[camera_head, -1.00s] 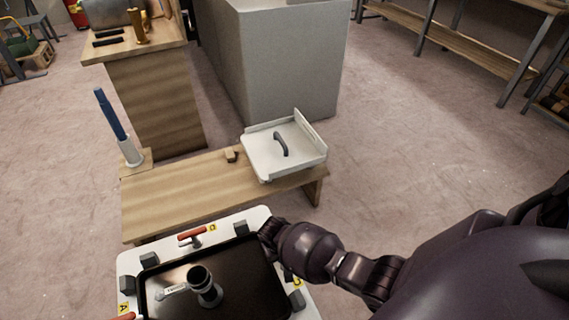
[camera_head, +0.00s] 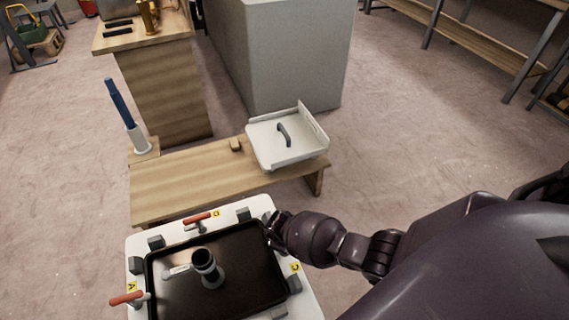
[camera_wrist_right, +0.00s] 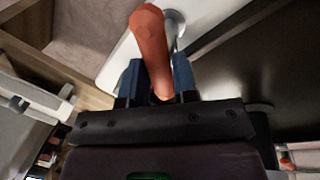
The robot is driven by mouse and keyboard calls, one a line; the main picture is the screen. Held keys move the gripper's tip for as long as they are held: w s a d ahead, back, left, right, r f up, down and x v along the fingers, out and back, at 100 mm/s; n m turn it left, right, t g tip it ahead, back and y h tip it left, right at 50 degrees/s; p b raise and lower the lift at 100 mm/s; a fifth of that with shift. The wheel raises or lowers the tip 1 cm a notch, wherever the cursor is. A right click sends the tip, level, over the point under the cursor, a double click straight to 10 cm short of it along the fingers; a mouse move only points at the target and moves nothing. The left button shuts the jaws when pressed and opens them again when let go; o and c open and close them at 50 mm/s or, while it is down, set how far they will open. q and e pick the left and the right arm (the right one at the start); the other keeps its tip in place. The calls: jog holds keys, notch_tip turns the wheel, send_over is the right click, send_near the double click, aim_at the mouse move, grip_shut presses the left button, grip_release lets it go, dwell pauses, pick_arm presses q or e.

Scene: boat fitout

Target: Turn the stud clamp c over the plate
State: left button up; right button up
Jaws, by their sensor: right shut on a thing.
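The black plate (camera_head: 225,275) lies on a white frame (camera_head: 139,247) in the head view. A yellow label that looks like C (camera_head: 296,267) sits on the frame's right side. My right gripper (camera_wrist_right: 157,76) is shut on a red clamp handle (camera_wrist_right: 149,40), which lies between its blue fingers in the wrist view, beside a metal post. In the head view the gripper (camera_head: 273,230) is at the plate's upper right edge and hides that handle. Two other red clamp handles show, at the far side (camera_head: 197,219) and near label A (camera_head: 127,298). My left gripper is out of view.
A dark upright tube (camera_head: 204,262) with a side handle stands on the plate. Grey blocks (camera_head: 156,242) sit around it. Behind is a low wooden bench (camera_head: 185,188) with a white tray (camera_head: 262,154) and a blue-handled tool (camera_head: 120,103). Open floor lies to the right.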

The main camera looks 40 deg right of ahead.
jog(key=n, duration=0.2)
jog(key=shift+d+n+t, duration=0.25)
jog(key=shift+n+t, duration=0.05)
jog(key=shift+n, duration=0.1)
jog(key=n, duration=0.2)
jog(key=shift+s+n+y, duration=0.15)
jog(key=shift+n+y, duration=0.15)
jog(key=shift+y, duration=0.1)
jog(key=shift+n, duration=1.1)
jog(key=o, duration=0.9)
jog(key=shift+a, duration=0.1)
